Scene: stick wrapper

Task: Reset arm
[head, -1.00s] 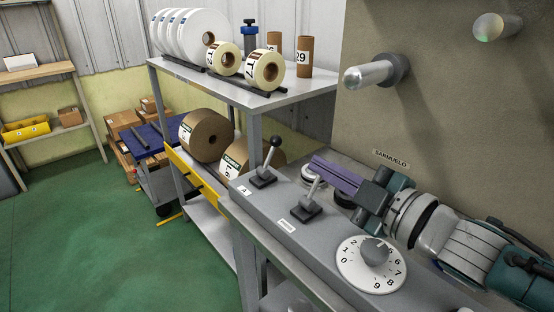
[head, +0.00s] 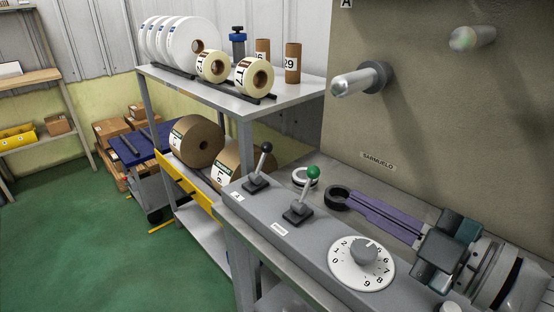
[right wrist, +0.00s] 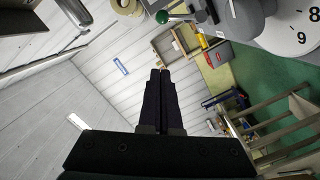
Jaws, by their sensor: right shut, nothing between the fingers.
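My right gripper (head: 356,196) comes in from the right in the head view. Its long purple fingers are shut together with nothing between them. It hovers over the grey bench, right of the control panel (head: 318,240), apart from the levers. The fingers show as a dark closed pair in the right wrist view (right wrist: 160,75). A green-knobbed lever (head: 308,188) and a black-knobbed lever (head: 260,165) stand on the panel. A white numbered dial (head: 345,270) is nearer. My left gripper is not in view.
A metal shelf (head: 225,98) holds white and cream rolls. Brown rolls (head: 196,140) lie below it. A metal peg (head: 355,84) sticks out of the machine wall above my right gripper. Dark and white rings (head: 305,176) sit behind the panel.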

